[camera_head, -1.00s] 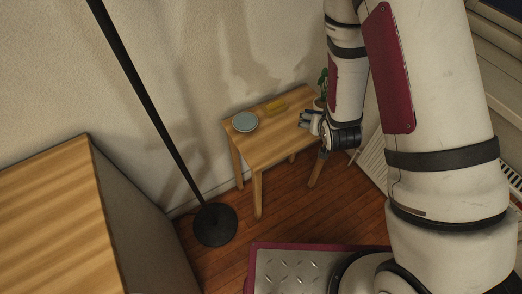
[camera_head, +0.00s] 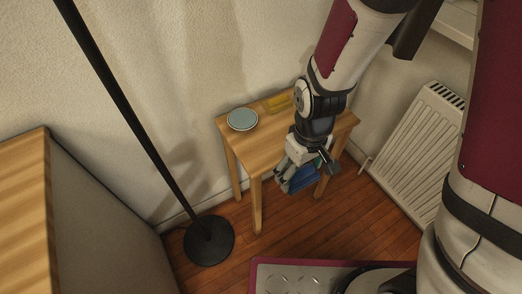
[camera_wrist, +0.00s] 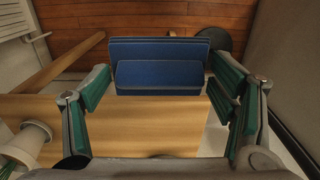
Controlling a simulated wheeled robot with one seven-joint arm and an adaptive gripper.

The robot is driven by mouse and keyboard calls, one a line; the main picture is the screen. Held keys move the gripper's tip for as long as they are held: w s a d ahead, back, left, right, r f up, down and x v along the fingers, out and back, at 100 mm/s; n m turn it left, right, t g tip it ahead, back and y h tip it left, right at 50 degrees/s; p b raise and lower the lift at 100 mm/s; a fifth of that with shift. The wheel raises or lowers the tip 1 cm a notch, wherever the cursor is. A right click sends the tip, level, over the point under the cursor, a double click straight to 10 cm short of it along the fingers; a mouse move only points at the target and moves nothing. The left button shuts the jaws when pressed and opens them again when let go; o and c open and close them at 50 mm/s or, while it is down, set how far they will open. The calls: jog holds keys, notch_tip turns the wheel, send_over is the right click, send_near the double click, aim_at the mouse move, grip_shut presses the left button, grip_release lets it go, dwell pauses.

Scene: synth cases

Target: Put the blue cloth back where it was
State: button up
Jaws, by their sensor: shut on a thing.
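The blue cloth (camera_head: 300,183) is a folded, layered pad. My gripper (camera_head: 296,176) is shut on it and holds it near the front edge of the small wooden table (camera_head: 258,152). In the wrist view the cloth (camera_wrist: 160,74) lies level between the green-padded fingers of my gripper (camera_wrist: 162,84), with the table top (camera_wrist: 140,125) behind and below it. I cannot tell its exact height above the table.
A white radiator (camera_head: 415,130) is at right. A pale pot (camera_wrist: 28,145) shows in the wrist view.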

jog(key=b, duration=0.2)
send_over(261, 152)
jog(key=shift+s+d+f, duration=0.1)
jog(key=shift+f, duration=0.95)
notch_tip(261, 152, down, 3)
jog(key=shift+b, duration=0.6)
jog(key=shift+r, duration=0.1)
jog(key=o, duration=1)
